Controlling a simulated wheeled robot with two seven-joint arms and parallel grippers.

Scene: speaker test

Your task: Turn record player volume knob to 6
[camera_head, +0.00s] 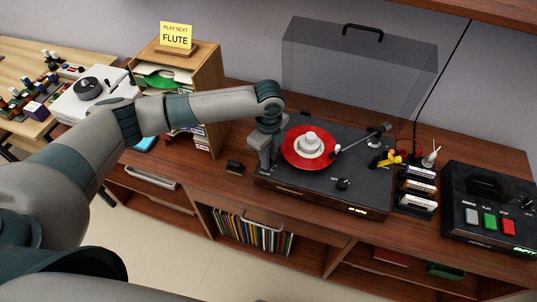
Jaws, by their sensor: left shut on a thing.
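The record player (300,186) is a black deck in a wooden case on the sideboard, with a red record (294,155) on its platter and its clear lid raised. A black knob marked OFF (342,184) sits on its front right part. A small lit orange readout (357,211) shows on the front edge, too small to read. My left gripper (258,168) points down at the deck's left front corner, left of the record. It is shut on what appears to be the volume knob, which the fingers hide. My right gripper is not in view.
The raised lid (360,75) stands behind the deck. Dark boxes (417,187) and a machine with coloured buttons (492,205) stand to the right. A wooden rack (208,75) with a FLUTE card (177,36) is behind my arm. A small black block (234,167) lies left of the gripper.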

